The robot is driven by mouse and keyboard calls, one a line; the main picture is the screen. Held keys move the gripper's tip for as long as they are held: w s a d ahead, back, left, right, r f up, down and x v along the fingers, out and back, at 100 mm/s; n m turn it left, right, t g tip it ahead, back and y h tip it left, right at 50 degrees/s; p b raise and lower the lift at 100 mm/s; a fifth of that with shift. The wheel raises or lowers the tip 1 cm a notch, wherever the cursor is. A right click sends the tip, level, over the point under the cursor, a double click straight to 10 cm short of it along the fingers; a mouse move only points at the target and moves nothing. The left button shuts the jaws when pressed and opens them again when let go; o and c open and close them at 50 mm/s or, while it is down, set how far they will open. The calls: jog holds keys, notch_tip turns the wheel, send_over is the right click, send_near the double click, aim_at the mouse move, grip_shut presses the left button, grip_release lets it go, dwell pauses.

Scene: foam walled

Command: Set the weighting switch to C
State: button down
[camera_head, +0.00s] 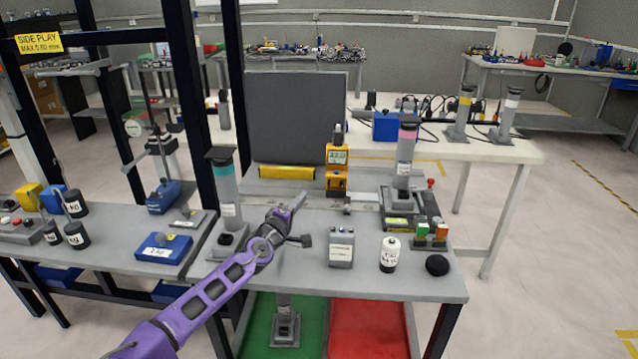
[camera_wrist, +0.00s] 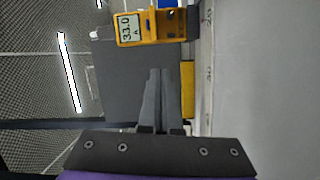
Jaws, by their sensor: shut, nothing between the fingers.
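A yellow meter (camera_head: 337,172) with a lit display stands upright on the grey bench, right of the dark panel. In the wrist view the meter (camera_wrist: 152,28) appears turned on its side at the top. Its display reads 33.0 with a small letter, apparently A, beside it. The weighting switch itself cannot be made out in either view. My gripper (camera_head: 301,196) is left of the meter and nearer the camera, above the bench, with clear space between them. In the wrist view my gripper (camera_wrist: 159,72) has its fingers together, with nothing between them, pointing toward the meter's side of the panel.
A dark panel (camera_head: 295,117) stands behind a yellow bar (camera_head: 287,172). A teal-topped post (camera_head: 224,190) is left of my arm. A pink-topped post (camera_head: 405,160) is right of the meter.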

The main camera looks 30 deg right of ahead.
aim_at(329, 183)
jog(key=w+f+n, duration=0.1)
jog(key=a+f+n, duration=0.1)
jog(key=shift+w+a+f+n+t+y, duration=0.2)
jog(key=shift+w+n+t+y, duration=0.15)
jog(key=shift+n+t+y, duration=0.05)
jog(key=x, duration=0.9)
jog(key=shift+w+d, duration=0.15)
jog(key=shift+d, duration=0.2)
jog(key=d, duration=0.1)
jog(key=s+d+p, duration=0.1)
jog(key=shift+s+d+r, duration=0.15)
jog(key=shift+s+d, duration=0.2)
jog(key=shift+s+d+p, duration=0.25)
jog(key=shift+d+p, duration=0.05)
